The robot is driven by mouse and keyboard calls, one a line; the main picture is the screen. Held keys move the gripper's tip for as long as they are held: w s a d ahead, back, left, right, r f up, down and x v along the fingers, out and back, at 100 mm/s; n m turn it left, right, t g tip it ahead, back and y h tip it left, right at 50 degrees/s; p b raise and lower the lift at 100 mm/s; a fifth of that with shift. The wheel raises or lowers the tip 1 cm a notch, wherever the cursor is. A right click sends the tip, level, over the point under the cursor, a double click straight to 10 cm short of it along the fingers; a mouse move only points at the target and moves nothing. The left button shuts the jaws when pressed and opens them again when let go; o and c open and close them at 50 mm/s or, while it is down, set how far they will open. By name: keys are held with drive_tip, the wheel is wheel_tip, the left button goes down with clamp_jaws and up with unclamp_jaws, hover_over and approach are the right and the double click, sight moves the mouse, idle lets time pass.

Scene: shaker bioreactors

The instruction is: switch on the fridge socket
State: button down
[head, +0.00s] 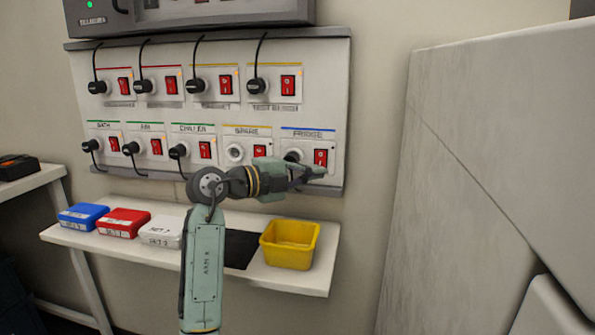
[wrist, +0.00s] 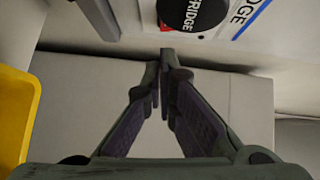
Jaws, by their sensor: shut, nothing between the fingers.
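The fridge socket (head: 308,133) is the right-most one in the lower row of the wall panel, with a blue stripe and a FRIDGE label. A black plug (head: 292,156) sits at its left, partly hidden by my gripper. Its red rocker switch (head: 320,157) is at the right; I cannot tell its position. My gripper (head: 320,173) is shut and empty, with its tips just below the switch; contact cannot be told. In the wrist view the shut fingertips (wrist: 166,52) point toward the panel's lower edge, below the round black plug (wrist: 190,12) marked FRIDGE.
The spare socket (head: 236,152), with no plug, is just left. Other plugged sockets with cords fill the panel. Below, a shelf (head: 300,281) holds a yellow bin (head: 289,246) and blue, red and white boxes. A large pale cabinet (head: 470,180) stands at the right.

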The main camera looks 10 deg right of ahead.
sight(320, 158)
drive_tip(key=shift+w+d+f, duration=0.1)
drive_tip(key=shift+w+d, duration=0.1)
drive_tip(key=shift+w, duration=0.35)
drive_tip(key=shift+w+d+f, duration=0.1)
drive_tip(key=shift+w+d, duration=0.1)
drive_tip(key=shift+w, duration=0.3)
drive_tip(key=shift+w+d+f+m+h+b, duration=0.1)
drive_tip(key=shift+w+m+h+b, duration=0.2)
drive_tip(key=shift+b, duration=0.75)
